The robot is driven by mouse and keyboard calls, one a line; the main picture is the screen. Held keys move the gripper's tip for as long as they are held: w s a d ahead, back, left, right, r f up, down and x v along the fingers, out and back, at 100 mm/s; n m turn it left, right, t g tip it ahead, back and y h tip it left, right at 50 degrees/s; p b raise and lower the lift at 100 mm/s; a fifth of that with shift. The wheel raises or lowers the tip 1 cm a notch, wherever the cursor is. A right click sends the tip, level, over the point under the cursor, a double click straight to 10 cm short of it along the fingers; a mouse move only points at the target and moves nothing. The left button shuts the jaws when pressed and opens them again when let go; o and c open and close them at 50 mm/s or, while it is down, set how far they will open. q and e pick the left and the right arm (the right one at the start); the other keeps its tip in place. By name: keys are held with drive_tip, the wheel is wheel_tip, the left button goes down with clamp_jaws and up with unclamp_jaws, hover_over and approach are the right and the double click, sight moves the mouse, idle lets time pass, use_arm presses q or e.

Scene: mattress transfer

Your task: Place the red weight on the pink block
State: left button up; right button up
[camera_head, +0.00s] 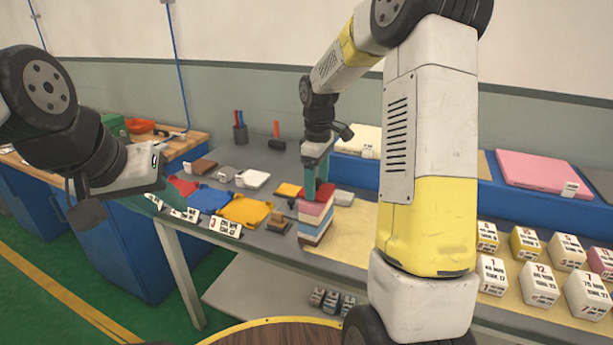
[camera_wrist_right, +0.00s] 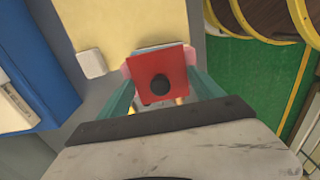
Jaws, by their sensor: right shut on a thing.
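The red weight (camera_wrist_right: 174,68) is a flat square with a black knob. It lies between the teal fingers of my right gripper (camera_wrist_right: 158,85) in the right wrist view. In the head view my right gripper (camera_head: 317,188) is shut on this weight (camera_head: 325,193), pointing down over a stack of coloured blocks. The pink block (camera_head: 312,208) is at the top of that stack, directly beneath the weight; whether they touch is not clear. Pink edges show beside the weight in the wrist view. My left gripper (camera_head: 152,200) is at the left, away from the stack; its finger gap is not clear.
Folded cloths, blue (camera_head: 205,199) and yellow (camera_head: 245,210), lie left of the stack on the grey table. Numbered white blocks (camera_head: 540,284) stand at the right. A pink mattress (camera_head: 532,169) lies on a blue ledge behind. My right arm hides part of the table.

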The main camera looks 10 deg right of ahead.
sight(317, 180)
drive_tip(key=shift+f, duration=0.15)
drive_tip(key=o, duration=2)
wheel_tip(317, 180, up, 12)
drive_tip(key=s+r+m+t, duration=0.1)
drive_tip(key=s+m+t, duration=0.1)
drive_tip(key=s, duration=0.6)
drive_tip(key=s+a+m+t+y, duration=0.1)
drive_tip(key=s+m+t, duration=0.1)
drive_tip(key=s+m, duration=0.3)
drive_tip(key=s+a+r+m+t+y, duration=0.1)
drive_tip(key=s+m+t, duration=0.1)
drive_tip(key=s, duration=0.9)
drive_tip(key=shift+s+a+r+m, duration=0.15)
drive_tip(key=shift+r+m, duration=0.15)
drive_tip(key=shift+m, duration=0.5)
